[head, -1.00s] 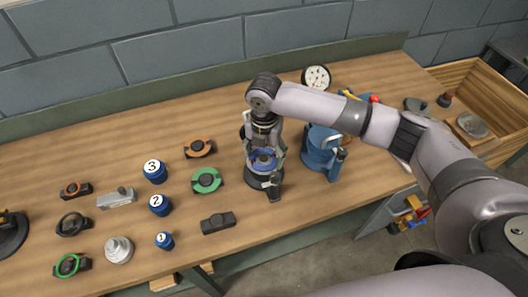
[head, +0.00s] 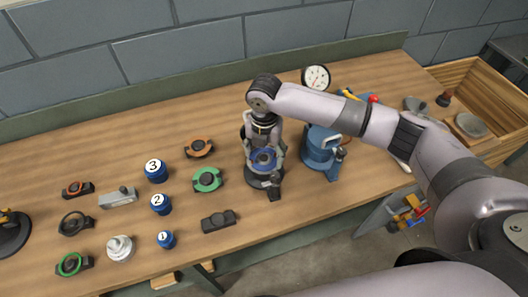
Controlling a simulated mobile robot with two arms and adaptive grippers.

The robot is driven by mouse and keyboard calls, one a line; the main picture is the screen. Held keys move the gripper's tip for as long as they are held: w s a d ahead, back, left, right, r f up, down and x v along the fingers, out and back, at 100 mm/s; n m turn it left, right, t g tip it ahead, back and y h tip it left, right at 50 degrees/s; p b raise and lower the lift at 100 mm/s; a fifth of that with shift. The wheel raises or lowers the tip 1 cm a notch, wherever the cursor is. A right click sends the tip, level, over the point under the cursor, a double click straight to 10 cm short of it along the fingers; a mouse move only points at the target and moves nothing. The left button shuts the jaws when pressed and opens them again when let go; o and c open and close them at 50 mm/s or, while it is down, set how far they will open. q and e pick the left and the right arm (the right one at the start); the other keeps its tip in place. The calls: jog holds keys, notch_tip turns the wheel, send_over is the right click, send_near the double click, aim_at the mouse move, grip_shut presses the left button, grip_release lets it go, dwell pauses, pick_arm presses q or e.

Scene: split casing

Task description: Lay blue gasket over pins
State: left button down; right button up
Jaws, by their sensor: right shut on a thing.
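The blue gasket (head: 264,155) is a ring in my right gripper (head: 264,152), which points down with its fingers on either side of it. The right gripper is shut on the gasket. The gasket is at the top of a dark round casing (head: 262,177) that stands on the table near the front middle. The fingers hide part of the ring and the casing, and I cannot make out the pins or whether the gasket touches the casing. My left gripper is not in view.
On the wooden table (head: 120,165), left of the casing, lie green (head: 207,179) and orange (head: 199,147) rings on dark holders, and blue numbered cylinders (head: 156,170). A blue fixture (head: 321,150) stands close on the right. A dial gauge (head: 316,77) is behind. A wooden crate (head: 460,80) is at far right.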

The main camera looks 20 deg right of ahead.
jog(key=shift+p, duration=0.4)
dwell(0.3)
jog(key=o, duration=0.9)
notch_tip(320, 180, up, 7)
jog(key=p, duration=0.7)
dwell(0.6)
